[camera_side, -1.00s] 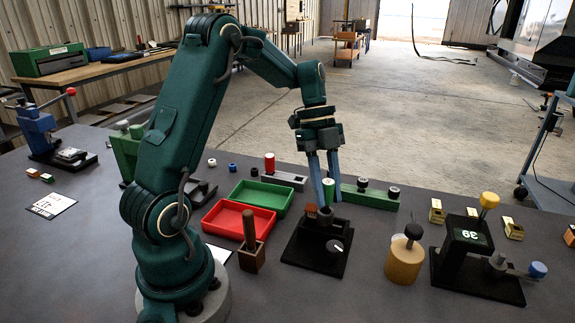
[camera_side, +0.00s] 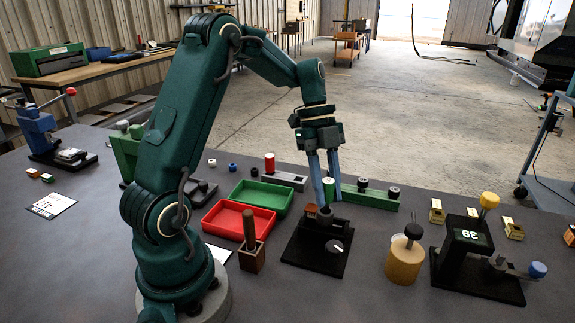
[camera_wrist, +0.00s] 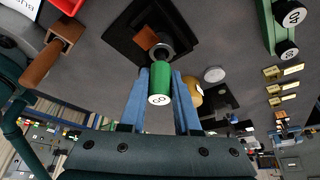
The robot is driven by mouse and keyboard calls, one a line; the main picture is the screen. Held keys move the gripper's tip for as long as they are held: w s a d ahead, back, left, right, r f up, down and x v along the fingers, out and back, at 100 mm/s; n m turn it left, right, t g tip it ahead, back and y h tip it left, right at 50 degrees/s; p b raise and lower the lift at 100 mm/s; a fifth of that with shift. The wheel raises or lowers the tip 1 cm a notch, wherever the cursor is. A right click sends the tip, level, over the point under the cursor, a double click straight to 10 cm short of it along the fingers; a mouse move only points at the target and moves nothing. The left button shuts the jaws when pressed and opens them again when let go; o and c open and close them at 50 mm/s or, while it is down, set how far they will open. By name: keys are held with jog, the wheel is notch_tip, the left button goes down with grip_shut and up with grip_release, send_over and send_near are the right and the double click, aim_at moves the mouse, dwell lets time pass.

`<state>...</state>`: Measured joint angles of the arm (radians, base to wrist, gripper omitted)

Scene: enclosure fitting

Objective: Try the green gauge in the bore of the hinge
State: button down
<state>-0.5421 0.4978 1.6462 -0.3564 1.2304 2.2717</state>
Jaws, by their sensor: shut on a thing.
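My gripper (camera_side: 324,198) is shut on the green gauge (camera_wrist: 161,85), a short cylinder with a white numbered end facing the wrist camera. The gauge also shows between my fingers in the side view (camera_side: 328,188). Its far end is at or just above a dark round collar (camera_wrist: 164,52) on a black base plate (camera_side: 305,254). A small orange-brown block, possibly part of the hinge (camera_wrist: 146,38), sits beside the collar. I cannot tell whether the gauge has entered the bore; my fingers and the gauge hide its mouth.
A red tray (camera_side: 222,228) and a green tray (camera_side: 246,192) lie left of the base plate. A wooden block with a handle (camera_side: 251,256) stands close by. A yellow pot (camera_side: 404,263) and a black display stand (camera_side: 462,250) are right. A green rail (camera_side: 362,198) lies behind.

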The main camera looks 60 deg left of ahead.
aim_at(328, 181)
jog(key=shift+r, duration=2.85)
